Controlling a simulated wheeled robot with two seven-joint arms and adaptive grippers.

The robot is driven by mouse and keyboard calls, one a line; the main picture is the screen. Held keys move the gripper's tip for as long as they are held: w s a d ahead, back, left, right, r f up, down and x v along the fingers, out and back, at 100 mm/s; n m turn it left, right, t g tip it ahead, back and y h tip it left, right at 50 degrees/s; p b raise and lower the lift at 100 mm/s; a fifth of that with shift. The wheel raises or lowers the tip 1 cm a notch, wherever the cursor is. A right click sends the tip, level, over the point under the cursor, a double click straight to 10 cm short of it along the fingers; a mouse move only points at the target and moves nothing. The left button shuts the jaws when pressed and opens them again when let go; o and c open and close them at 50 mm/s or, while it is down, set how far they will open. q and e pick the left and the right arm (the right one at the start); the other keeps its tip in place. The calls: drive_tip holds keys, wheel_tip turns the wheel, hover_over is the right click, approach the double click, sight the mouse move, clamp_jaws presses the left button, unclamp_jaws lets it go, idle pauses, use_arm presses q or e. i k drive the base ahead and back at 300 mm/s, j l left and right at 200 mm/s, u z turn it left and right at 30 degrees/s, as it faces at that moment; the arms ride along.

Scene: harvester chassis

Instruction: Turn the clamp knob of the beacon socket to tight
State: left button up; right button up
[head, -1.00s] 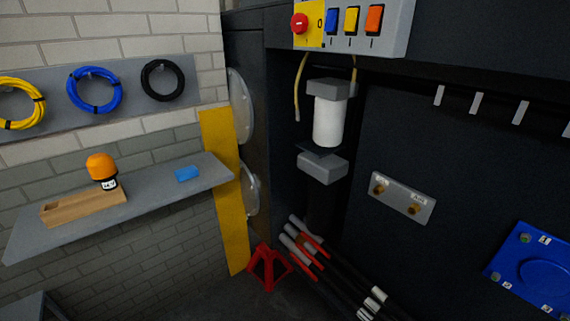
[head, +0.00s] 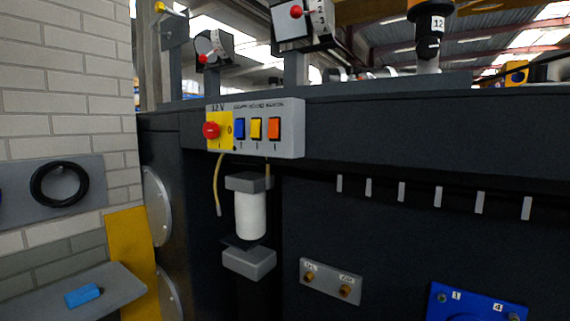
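At the top right of the head view, an orange-topped beacon (head: 432,8) with a white label reading 12 stands on a grey post (head: 427,66) above the dark chassis. The beacon's top is cut off by the picture edge. A black part (head: 428,47) sits between the label and the post; I cannot tell whether it is the socket or its clamp knob, nor how the knob is set. Neither of my grippers is in view.
A switch panel (head: 280,126) with a red knob and coloured rockers is on the chassis front. Two boxes with red-tipped levers (head: 212,48) (head: 300,20) stand above it. A white cylinder filter (head: 250,214) hangs below. A shelf holds a blue block (head: 84,295).

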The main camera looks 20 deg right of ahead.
sight(428, 48)
drive_tip(key=z, duration=1.4)
